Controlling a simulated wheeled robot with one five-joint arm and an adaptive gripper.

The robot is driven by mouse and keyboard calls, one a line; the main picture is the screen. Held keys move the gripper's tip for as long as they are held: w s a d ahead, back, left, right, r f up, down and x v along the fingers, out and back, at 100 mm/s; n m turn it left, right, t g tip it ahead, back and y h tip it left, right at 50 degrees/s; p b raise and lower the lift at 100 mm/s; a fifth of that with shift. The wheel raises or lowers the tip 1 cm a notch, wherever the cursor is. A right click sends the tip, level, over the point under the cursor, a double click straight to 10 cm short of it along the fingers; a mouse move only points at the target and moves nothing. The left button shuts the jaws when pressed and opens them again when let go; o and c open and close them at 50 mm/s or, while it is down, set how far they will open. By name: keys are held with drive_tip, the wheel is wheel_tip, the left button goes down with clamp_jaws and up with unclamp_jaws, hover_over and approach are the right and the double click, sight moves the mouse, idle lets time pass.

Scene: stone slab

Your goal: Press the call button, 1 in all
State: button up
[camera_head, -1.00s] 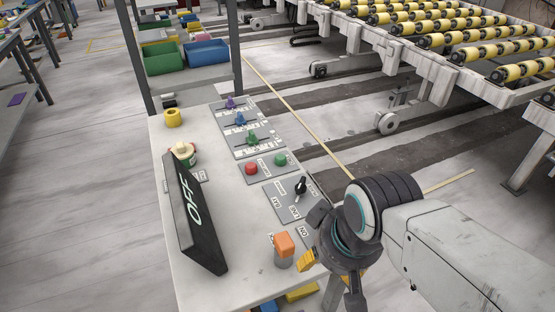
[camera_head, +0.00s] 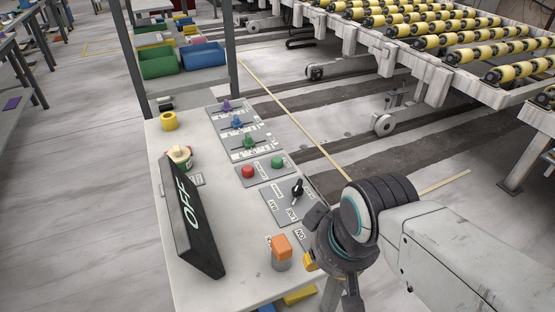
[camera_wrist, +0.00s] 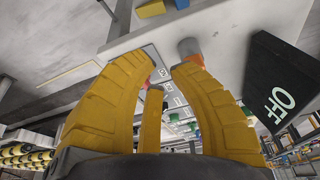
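The worktop (camera_head: 230,285) carries several controls. A red button (camera_head: 248,171) and a green button (camera_head: 277,162) share a grey plate. A cream round-topped piece (camera_head: 180,154) stands at the left, with a small label beside it. An orange block (camera_head: 281,244) sits on a grey cylinder nearest my gripper. I cannot tell which one is the call button, as the labels are too small to read. My gripper (camera_wrist: 168,75) is open, its yellow fingers apart with nothing between them. In the head view it is mostly hidden by my wrist, just right of the orange block.
A black panel reading OFF (camera_head: 190,215) stands at the worktop's left edge. A rotary switch (camera_head: 297,188) and three coloured sliders (camera_head: 237,122) lie along the right side. A roller conveyor (camera_head: 440,35) is beyond.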

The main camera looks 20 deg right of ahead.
clamp_jaws()
drive_tip(key=shift+c, duration=1.1)
unclamp_jaws()
